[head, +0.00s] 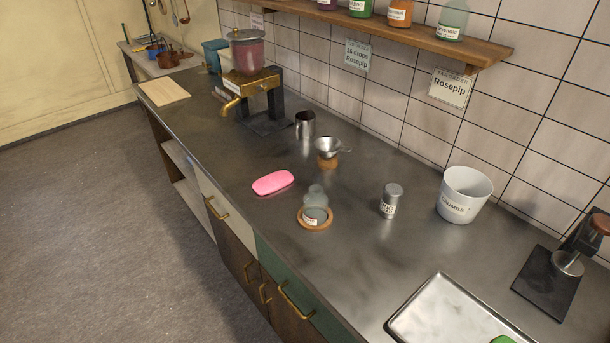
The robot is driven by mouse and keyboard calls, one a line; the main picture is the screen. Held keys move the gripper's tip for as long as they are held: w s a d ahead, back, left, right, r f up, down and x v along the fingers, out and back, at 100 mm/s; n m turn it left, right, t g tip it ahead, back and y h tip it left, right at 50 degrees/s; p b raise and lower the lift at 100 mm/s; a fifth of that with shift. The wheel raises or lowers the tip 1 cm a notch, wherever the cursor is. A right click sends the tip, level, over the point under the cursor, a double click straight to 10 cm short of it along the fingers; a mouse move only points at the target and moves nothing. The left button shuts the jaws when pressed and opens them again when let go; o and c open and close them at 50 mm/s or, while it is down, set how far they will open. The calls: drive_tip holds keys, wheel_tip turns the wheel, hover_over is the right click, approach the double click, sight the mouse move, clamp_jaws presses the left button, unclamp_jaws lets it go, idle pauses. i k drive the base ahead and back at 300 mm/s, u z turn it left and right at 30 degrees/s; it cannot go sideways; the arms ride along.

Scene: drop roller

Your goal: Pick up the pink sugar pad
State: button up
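The pink sugar pad (273,183) lies flat on the dark metal counter (345,262), near its front edge and left of a small glass jar. It is a rounded, bright pink slab with nothing on top of it. My gripper does not show in the head view.
Close to the pad are the glass jar (315,204) on a wooden coaster, a funnel (328,148) on a wooden stand and a metal cup (305,124). A shaker (390,200), a white bucket (464,194) and a metal tray (450,315) stand to the right. A brass-spouted dispenser (250,88) stands behind left.

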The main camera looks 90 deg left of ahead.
sight(271, 183)
drive_tip(key=u, duration=4.55)
drive_tip(key=i, duration=3.3)
drive_tip(key=z, duration=1.15)
